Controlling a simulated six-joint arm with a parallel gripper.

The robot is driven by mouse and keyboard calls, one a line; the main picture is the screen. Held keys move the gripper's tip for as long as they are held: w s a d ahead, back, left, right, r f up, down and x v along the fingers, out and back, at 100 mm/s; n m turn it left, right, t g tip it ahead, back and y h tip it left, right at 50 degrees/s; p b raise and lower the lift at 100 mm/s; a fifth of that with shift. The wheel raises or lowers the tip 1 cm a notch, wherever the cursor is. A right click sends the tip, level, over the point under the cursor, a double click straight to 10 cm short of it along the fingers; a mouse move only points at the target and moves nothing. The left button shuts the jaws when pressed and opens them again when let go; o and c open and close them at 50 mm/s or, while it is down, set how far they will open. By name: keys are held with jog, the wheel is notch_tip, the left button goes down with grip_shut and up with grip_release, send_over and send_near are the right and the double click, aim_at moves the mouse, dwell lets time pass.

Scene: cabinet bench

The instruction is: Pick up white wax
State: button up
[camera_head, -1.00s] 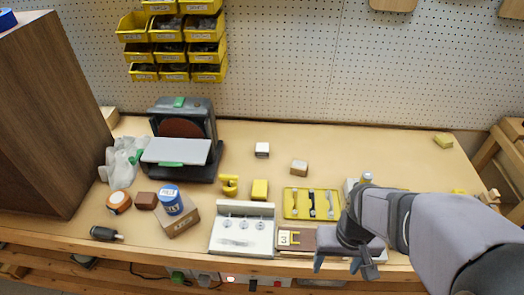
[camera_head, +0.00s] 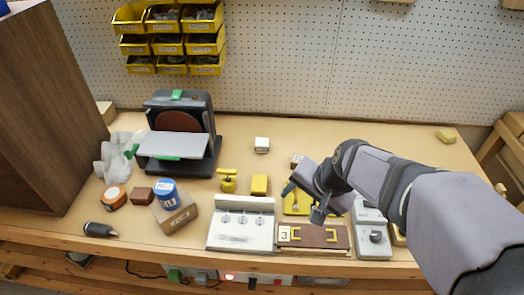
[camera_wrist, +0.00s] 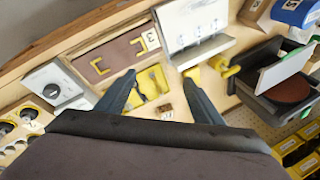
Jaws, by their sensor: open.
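A small white block (camera_head: 262,144), which looks like the white wax, sits on the bench behind the yellow block. I cannot make it out in the wrist view. My gripper (camera_head: 303,201) is open and empty above the yellow tray (camera_head: 290,209), in front and to the right of the white block and apart from it. In the wrist view my gripper's fingers (camera_wrist: 162,94) are spread wide.
A yellow block (camera_head: 259,185) and a yellow clamp-like item (camera_head: 228,182) stand left of my gripper. A sander (camera_head: 180,130) stands behind left. A fixture with dials (camera_head: 241,233) and a brown drawer panel (camera_head: 312,237) lie in front.

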aim_at(262, 143)
jog(key=w+a+r+m+t+b, duration=0.1)
jog(key=w+a+m+t+b, duration=0.4)
jog(key=w+m, duration=0.55)
jog(key=w+a+r+m+t+b, duration=0.1)
jog(key=w+a+m+t+b, duration=0.25)
jog(key=w+a+m, duration=0.5)
jog(key=w+f+m+b, duration=0.1)
jog(key=w+f+m, duration=0.1)
jog(key=f+m, duration=0.1)
jog(key=w+d+f+m+t+h+b, duration=0.1)
jog(key=w+f+m, duration=0.1)
jog(key=f+m, duration=0.2)
jog(key=w+f+m+h+b, duration=0.1)
jog(key=w+f+m+b, duration=0.1)
jog(key=f+m, duration=0.1)
jog(key=shift+d+f+m, duration=0.15)
jog(key=shift+f+m, duration=0.15)
jog(key=shift+f, duration=0.45)
jog(key=shift+p+x, duration=0.85)
jog(key=shift+x, duration=2.45)
jog(key=shift+w, duration=0.2)
jog(key=shift+p+x, duration=1.05)
jog(key=shift+x, duration=1.55)
jog(key=shift+s+d+f, duration=0.1)
jog(key=shift+d, duration=0.05)
